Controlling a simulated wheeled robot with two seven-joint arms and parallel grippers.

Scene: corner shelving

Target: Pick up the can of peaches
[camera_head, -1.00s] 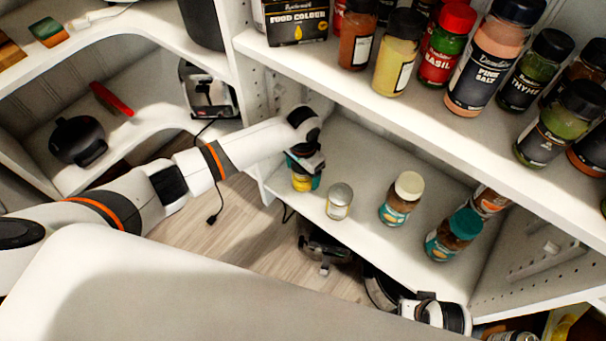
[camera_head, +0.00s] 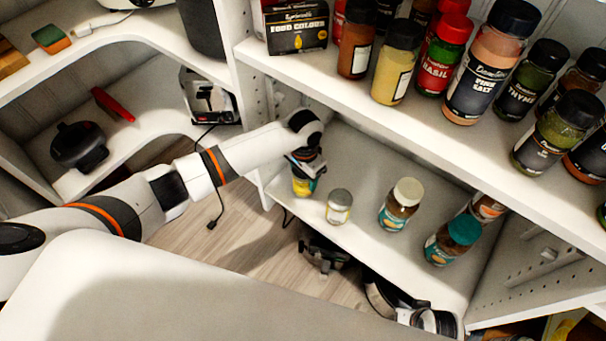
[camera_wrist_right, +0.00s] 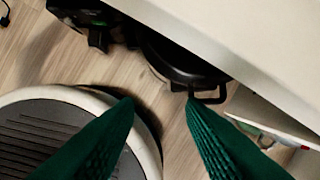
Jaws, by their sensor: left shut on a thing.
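The label is too small to read. My right gripper (camera_wrist_right: 160,108) shows in the right wrist view as two green fingers, apart and empty, over the floor below a white shelf edge.
A cream-lidded jar (camera_head: 401,204) and a teal-lidded jar (camera_head: 453,240) are further right. The upper shelf (camera_head: 400,118) with spice bottles overhangs behind. A black pan (camera_wrist_right: 175,62) is near my right gripper.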

